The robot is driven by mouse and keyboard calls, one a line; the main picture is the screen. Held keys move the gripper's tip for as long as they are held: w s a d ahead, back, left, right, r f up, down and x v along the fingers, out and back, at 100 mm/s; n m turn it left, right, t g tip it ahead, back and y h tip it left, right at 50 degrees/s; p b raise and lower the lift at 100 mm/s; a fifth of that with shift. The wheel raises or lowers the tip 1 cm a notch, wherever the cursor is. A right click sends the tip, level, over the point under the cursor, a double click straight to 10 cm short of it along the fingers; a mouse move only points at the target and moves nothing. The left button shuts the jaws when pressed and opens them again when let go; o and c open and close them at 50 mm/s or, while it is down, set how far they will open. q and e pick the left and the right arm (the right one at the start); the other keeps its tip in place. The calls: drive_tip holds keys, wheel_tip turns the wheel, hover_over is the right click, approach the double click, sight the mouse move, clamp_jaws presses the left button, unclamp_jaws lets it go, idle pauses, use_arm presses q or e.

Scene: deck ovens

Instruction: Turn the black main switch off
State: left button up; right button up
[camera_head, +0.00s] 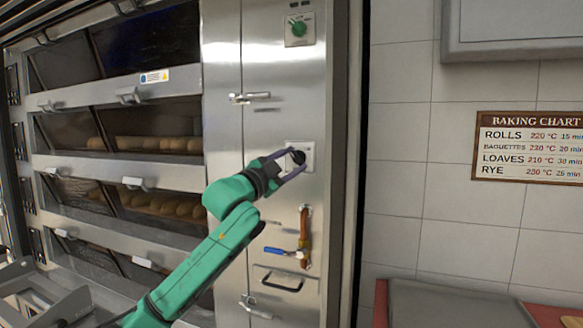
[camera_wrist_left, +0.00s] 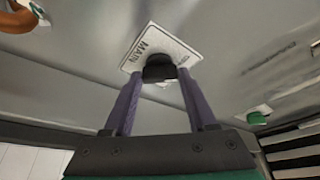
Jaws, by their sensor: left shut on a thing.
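The black main switch (camera_wrist_left: 159,68) is a round knob on a white plate marked MAIN (camera_wrist_left: 185,52) on the steel oven panel. In the head view the plate (camera_head: 307,148) shows behind my gripper, right of the oven decks. My left gripper (camera_head: 294,157) reaches it from the lower left. In the left wrist view its two purple fingers stand on either side of the black knob, shut on it. The knob's exact pointer position is hard to read. My right gripper is in neither view.
A green knob (camera_head: 298,29) sits higher on the panel. Below the switch are a copper pipe with a blue-handled valve (camera_head: 287,252) and a black handle (camera_head: 278,279). Latches (camera_head: 250,97) stick out on the left. A baking chart (camera_head: 530,146) hangs on the tiled wall.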

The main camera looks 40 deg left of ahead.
use_arm(q)
drive_tip(key=shift+w+f+n, duration=0.15)
drive_tip(key=shift+f+n, duration=0.15)
drive_tip(key=shift+n, duration=0.3)
drive_tip(key=o, duration=1.2)
drive_tip(key=shift+o, duration=0.8)
drive_tip(key=shift+r, duration=0.15)
drive_tip(key=shift+s+b, duration=0.35)
drive_tip(key=shift+b, duration=0.15)
drive_tip(key=b+v, duration=1)
drive_tip(key=v, duration=0.4)
drive_tip(key=shift+b, duration=0.4)
drive_tip(key=shift+d, duration=0.15)
